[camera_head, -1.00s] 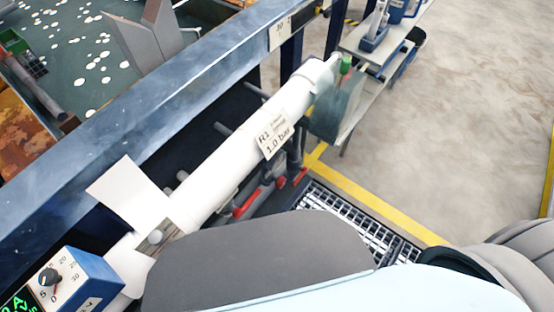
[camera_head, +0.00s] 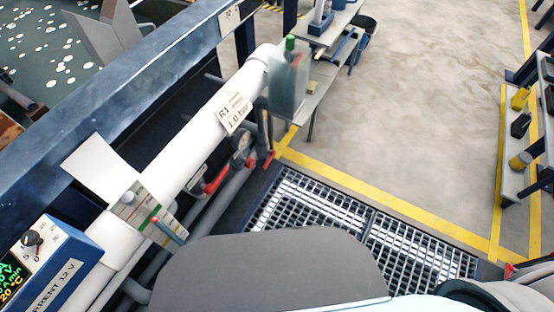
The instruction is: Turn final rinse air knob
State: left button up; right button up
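A white pipe (camera_head: 185,150) runs diagonally on the left, with a tag (camera_head: 234,111) reading "R1" and "1.0 bar". Beneath it are valve fittings with red handles (camera_head: 216,181) and dark piping. A blue box (camera_head: 62,270) at the lower left has a round dark knob (camera_head: 32,239) on a numbered dial and a lit display; its side label reads "...RRENT 12 V". I see no knob whose label I can read as final rinse air. Neither gripper shows; grey and pale parts of my own body cover the bottom.
A metal grating (camera_head: 345,225) edged by yellow floor lines lies in the middle. A translucent container with a green cap (camera_head: 288,85) stands beside the pipe end. A small bench (camera_head: 320,60) is at the top, a shelf (camera_head: 515,180) at the right. The concrete floor (camera_head: 420,110) between is clear.

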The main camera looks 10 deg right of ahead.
aim_at(249, 163)
jog(key=z, duration=1.45)
jog(key=i, duration=2.45)
jog(key=u, duration=4.25)
jog(key=i, duration=0.5)
jog(key=u, duration=0.1)
